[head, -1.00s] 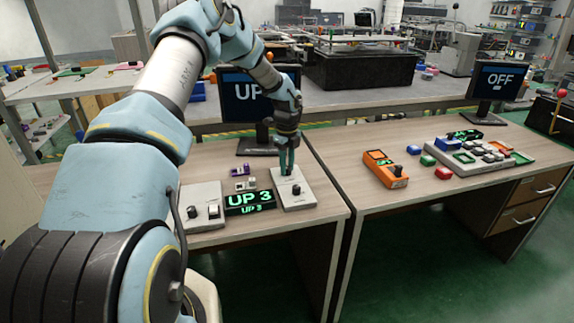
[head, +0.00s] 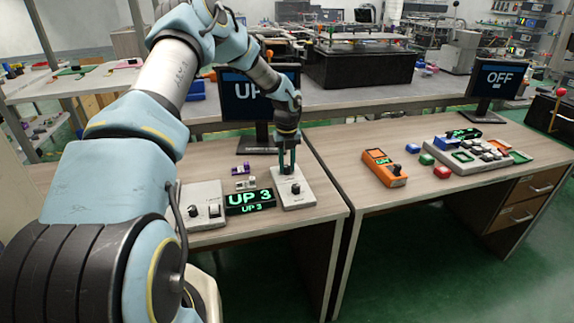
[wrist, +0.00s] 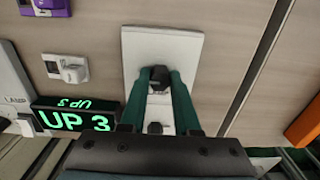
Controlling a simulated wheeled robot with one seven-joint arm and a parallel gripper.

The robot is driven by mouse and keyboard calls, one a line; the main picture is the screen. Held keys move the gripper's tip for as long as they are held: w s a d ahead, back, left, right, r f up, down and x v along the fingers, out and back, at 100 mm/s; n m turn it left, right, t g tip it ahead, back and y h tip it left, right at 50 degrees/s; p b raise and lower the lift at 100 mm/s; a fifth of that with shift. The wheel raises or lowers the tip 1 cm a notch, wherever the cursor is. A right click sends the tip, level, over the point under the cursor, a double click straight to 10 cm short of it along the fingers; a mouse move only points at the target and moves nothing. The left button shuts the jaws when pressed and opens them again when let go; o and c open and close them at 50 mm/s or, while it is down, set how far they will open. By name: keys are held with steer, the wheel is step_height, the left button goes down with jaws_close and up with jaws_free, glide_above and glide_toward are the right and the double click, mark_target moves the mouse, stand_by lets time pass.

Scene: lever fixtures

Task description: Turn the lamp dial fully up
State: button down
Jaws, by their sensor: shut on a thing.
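My gripper (wrist: 162,72) points down over the far end of a white panel (head: 293,199) on the left desk. Its green fingers are shut on a dark knob (wrist: 160,74) at that end; the fingers hide part of it. In the head view my gripper (head: 288,168) stands above the same panel. A second dark knob (head: 296,188) sits nearer the front of the panel, apart from the fingers. A white control box (head: 203,203) to the left carries a knob and a switch; it has a "LAMP" label (wrist: 15,99) in the wrist view. A small display (head: 249,201) reads "UP 3".
A monitor (head: 259,110), partly hidden by my arm, stands behind. Small purple (head: 241,170) and white (head: 246,184) pieces lie left of the panel. An orange box (head: 384,168) and a button console (head: 470,153) are on the right desk, past a narrow gap.

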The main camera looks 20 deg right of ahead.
mark_target(287, 166)
steer(key=c, duration=0.6)
jaws_free()
steer(key=shift+c, duration=0.2)
step_height(287, 166, up, 11)
steer(key=b, duration=0.2)
steer(key=shift+a, duration=0.1)
steer(key=s+a+r+n, duration=0.2)
steer(key=s+a+n, duration=1)
steer(key=n, duration=0.5)
steer(key=s+a+r+n+t, duration=0.1)
steer(key=s+a+r+n, duration=0.2)
steer(key=s+a+n, duration=0.9)
steer(key=a+n, duration=0.3)
steer(key=n, duration=0.3)
steer(key=shift+a+t, duration=0.25)
steer(key=shift+t, duration=0.05)
